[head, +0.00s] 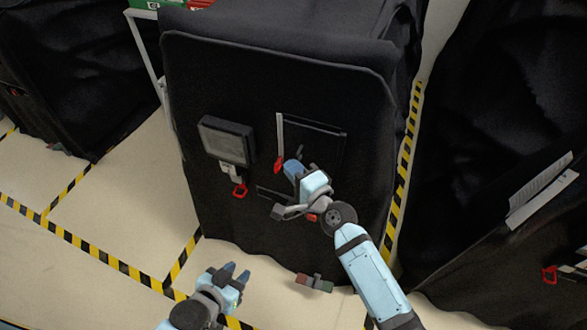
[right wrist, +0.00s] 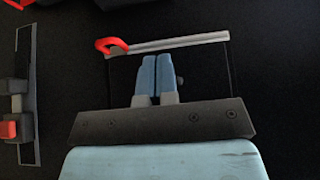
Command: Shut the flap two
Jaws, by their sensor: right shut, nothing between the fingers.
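In the head view, a black-covered cart (head: 235,200) stands in the middle. Its front carries a dark square flap area (head: 318,145) with a pale strip (head: 280,132) along its left side and a red handle (head: 278,165) at the strip's lower end. The strip (right wrist: 170,46) and red handle (right wrist: 110,46) also show in the right wrist view. I cannot tell how far the flap stands out, nor which flap is number two. My right gripper (head: 291,167) is shut and empty in front of the flap area, hiding its lower part. My left gripper (head: 238,273) is open and empty, low and left.
A grey box-like panel (head: 228,140) with a red handle (head: 240,189) is left of the flap area. A small red and green piece (head: 314,283) is at the cart's foot. Covered carts stand left (head: 70,80) and right (head: 500,110). Striped tape marks the floor, which is clear at left.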

